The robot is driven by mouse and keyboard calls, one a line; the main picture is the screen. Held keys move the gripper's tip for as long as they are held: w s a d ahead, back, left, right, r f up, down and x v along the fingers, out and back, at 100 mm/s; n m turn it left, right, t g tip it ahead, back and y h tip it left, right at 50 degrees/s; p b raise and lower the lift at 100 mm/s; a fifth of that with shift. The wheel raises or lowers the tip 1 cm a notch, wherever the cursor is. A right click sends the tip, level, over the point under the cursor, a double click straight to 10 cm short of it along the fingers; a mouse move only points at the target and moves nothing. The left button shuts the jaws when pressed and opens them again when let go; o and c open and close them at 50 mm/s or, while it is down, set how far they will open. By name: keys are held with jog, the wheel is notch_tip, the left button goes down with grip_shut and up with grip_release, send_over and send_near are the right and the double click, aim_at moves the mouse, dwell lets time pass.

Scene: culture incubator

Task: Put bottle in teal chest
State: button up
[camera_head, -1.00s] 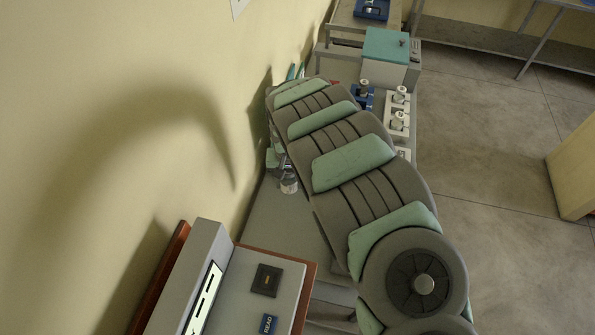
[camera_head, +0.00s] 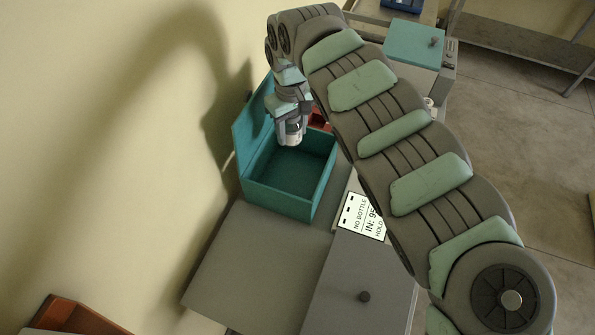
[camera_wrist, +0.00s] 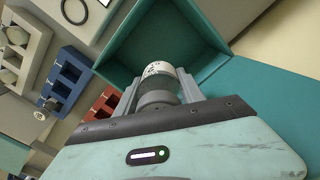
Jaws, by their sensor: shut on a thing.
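The teal chest (camera_head: 283,203) stands open on the bench by the wall, its lid raised on the wall side. It also shows in the wrist view (camera_wrist: 199,32). My gripper (camera_head: 288,118) is over the chest's opening. It is shut on a bottle (camera_head: 290,136), which has a whitish body and a grey end. In the wrist view the bottle (camera_wrist: 160,72) sits between the two fingers with dark marks on its pale band. The bottle appears to be above the chest floor, not resting on it. My arm hides part of the chest's right side.
A grey cabinet (camera_head: 358,280) with a knob is in front. A blue rack (camera_wrist: 68,80) and a red rack (camera_wrist: 104,104) lie beside the chest. A teal-topped box (camera_head: 413,43) is behind.

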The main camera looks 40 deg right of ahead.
jog(key=b, duration=0.4)
send_over(293, 180)
notch_tip(293, 180, down, 14)
jog(key=shift+w+a+f, duration=0.1)
jog(key=shift+a+f, duration=0.05)
jog(key=shift+f, duration=0.1)
jog(key=shift+f+b, duration=0.35)
jog(key=shift+f, duration=2.2)
jog(key=shift+f, duration=0.15)
jog(key=o, duration=1.5)
jog(key=shift+c, duration=0.2)
notch_tip(293, 180, up, 12)
jog(key=p, duration=0.4)
jog(key=shift+r, duration=0.2)
